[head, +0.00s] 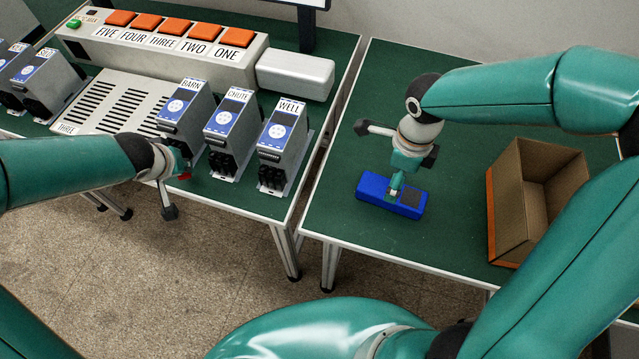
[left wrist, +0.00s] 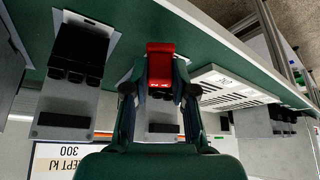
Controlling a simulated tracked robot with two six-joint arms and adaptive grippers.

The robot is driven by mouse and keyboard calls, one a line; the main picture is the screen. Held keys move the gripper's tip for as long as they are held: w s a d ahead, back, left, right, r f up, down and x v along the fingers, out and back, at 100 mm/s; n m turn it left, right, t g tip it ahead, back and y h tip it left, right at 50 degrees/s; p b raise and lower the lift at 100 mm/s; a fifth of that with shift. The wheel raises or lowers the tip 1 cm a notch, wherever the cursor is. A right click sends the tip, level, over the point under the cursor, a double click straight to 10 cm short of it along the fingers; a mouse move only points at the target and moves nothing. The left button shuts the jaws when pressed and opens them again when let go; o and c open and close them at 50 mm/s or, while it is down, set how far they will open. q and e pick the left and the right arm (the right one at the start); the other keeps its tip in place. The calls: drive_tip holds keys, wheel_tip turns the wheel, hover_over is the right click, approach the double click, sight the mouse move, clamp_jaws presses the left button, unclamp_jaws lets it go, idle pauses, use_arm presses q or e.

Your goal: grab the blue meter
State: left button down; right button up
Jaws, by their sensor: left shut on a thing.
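The blue meter (head: 376,188) lies on the green top of the right table, its dark face partly covered by my right gripper. My right gripper (head: 396,186) points down at the meter's middle from above. I cannot tell whether its fingers are closed on the meter. My left gripper (head: 184,172) is at the front edge of the left table, near the grey unit marked BARN. It is shut on a small red piece (left wrist: 160,64), which shows between its fingers in the left wrist view; in the head view only a bit of red shows.
Units marked BARN (head: 186,110), CHUTE (head: 229,125) and WELL (head: 283,140) stand on the left table. Behind them is a grey box with several orange buttons (head: 178,27). An open cardboard box (head: 535,185) stands right of the meter. A narrow gap separates the tables.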

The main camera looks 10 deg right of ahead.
use_arm(q)
drive_tip(key=shift+s+f+b, duration=0.15)
drive_tip(key=shift+f+b, duration=0.75)
drive_tip(key=shift+f, duration=0.05)
use_arm(e)
drive_tip(key=f, duration=0.4)
drive_tip(key=shift+s+a+f, duration=0.15)
drive_tip(key=shift+s+f, duration=0.25)
use_arm(q)
drive_tip(key=shift+f, duration=0.1)
use_arm(e)
drive_tip(key=shift+f, duration=0.3)
use_arm(q)
drive_tip(key=shift+a, duration=0.1)
use_arm(e)
drive_tip(key=c, duration=1.5)
drive_tip(key=shift+c, duration=0.2)
